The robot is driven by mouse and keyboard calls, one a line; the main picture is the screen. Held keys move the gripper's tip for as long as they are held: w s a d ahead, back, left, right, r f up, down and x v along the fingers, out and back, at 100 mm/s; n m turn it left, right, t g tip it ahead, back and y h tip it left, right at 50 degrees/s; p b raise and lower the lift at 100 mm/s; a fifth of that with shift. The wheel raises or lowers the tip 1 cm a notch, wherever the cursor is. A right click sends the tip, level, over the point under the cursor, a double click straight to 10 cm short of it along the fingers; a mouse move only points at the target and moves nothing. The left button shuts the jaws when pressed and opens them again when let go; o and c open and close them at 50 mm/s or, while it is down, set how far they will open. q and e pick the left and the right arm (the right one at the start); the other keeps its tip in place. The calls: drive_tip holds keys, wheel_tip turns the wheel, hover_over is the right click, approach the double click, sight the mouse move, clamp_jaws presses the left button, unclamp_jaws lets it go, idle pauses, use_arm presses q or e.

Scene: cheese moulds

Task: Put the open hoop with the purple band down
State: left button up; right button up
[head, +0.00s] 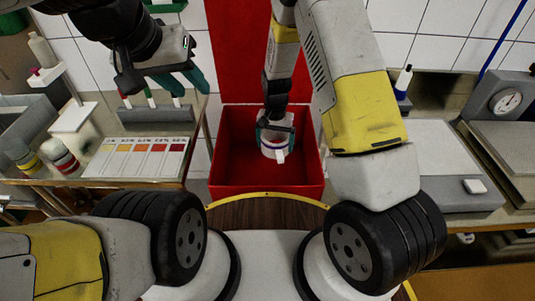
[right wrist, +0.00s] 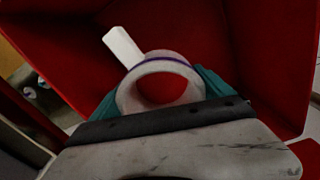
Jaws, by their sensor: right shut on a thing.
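The open hoop (head: 270,151) is a white ring with a purple band and a white tab. In the right wrist view the hoop (right wrist: 128,92) shows the purple band along its far rim, and red shows through its opening. My right gripper (head: 275,128) is shut on the hoop, with teal fingers on either side of it. It holds the hoop inside the red bin (head: 225,178); I cannot tell whether the hoop touches the bin's floor. My left gripper (head: 185,82) is at the upper left, over the bench, with no object visible in it; its finger gap is unclear.
The bin has a tall red back panel (head: 238,50) and raised side walls close around my right gripper. On the left bench are a colour chart (head: 137,160), a dark rack with pens, and bottles. On the right are a white bottle (head: 403,80) and a dial scale (head: 505,101).

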drive_tip(key=shift+m, duration=0.9)
drive_tip(key=a+f, duration=0.2)
drive_tip(key=f, duration=0.3)
drive_tip(key=s+a+f, duration=0.1)
drive_tip(key=a+f, duration=0.1)
drive_tip(key=f, duration=0.3)
drive_tip(key=s+a+f, duration=0.1)
drive_tip(key=a+f, duration=0.1)
drive_tip(key=f, duration=0.3)
drive_tip(key=shift+a, duration=0.25)
drive_tip(key=shift+f, duration=2.1)
drive_tip(key=shift+f, duration=0.15)
drive_tip(key=o, duration=1.2)
drive_tip(key=shift+c, duration=0.2)
